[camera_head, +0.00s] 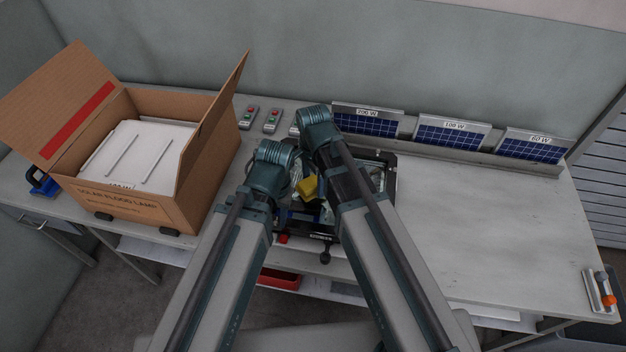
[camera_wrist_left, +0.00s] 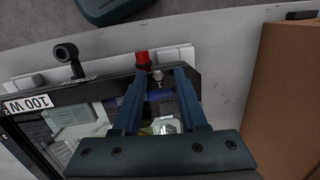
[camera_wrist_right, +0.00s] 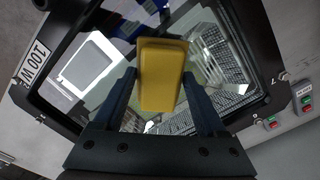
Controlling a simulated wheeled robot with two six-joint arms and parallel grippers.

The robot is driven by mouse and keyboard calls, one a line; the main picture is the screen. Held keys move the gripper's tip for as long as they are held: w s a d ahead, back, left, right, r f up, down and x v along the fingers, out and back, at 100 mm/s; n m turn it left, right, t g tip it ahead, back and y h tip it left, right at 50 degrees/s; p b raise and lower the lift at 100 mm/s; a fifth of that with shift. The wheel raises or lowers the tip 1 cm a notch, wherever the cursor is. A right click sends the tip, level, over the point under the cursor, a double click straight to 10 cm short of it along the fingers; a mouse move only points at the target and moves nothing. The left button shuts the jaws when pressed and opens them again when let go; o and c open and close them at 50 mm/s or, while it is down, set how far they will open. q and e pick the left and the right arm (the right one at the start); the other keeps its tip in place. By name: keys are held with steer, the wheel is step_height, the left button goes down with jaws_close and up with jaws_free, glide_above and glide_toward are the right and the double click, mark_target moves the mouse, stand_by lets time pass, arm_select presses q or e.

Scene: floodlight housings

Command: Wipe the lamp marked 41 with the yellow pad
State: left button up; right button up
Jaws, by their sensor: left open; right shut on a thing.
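The floodlight lamp, with a black frame and reflective glass (camera_wrist_right: 240,50), lies face up under my grippers; my arms hide much of it in the head view (camera_head: 389,172). Its label reads 100 W (camera_wrist_left: 27,103); I cannot read a 41. My right gripper (camera_wrist_right: 158,75) is shut on the yellow pad (camera_wrist_right: 162,72), held over the glass; I cannot tell whether they touch. The pad also shows in the head view (camera_head: 307,188). My left gripper (camera_wrist_left: 160,75) is open and empty at the lamp's front edge, near a red knob (camera_wrist_left: 142,57).
An open cardboard box (camera_head: 140,208) stands on the left of the bench. Three solar panels (camera_head: 449,134) lean in a rail at the back. Control boxes with red and green buttons (camera_head: 272,120) sit behind the lamp. The bench's right side (camera_head: 480,220) is mostly clear.

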arm_select(q)
steer(key=shift+w+f, duration=0.25)
steer(key=shift+f, duration=0.05)
arm_select(e)
steer(key=shift+s+d+f, duration=0.15)
steer(key=shift+s+d, duration=0.05)
steer(key=shift+d, duration=0.6)
steer(key=shift+s+d+f, duration=0.15)
steer(key=shift+s+d, duration=0.05)
steer(key=shift+d, duration=0.6)
steer(key=shift+d, duration=0.1)
arm_select(q)
steer(key=shift+s+f, duration=0.1)
arm_select(e)
steer(key=shift+s+d+f, duration=0.1)
steer(key=shift+s+d, duration=0.2)
steer(key=shift+d, duration=0.5)
steer(key=shift+s+d, duration=0.3)
steer(key=shift+d, duration=0.5)
steer(key=shift+s+d, duration=0.25)
steer(key=shift+d, duration=0.6)
steer(key=shift+s+d, duration=0.2)
steer(key=shift+d, duration=0.65)
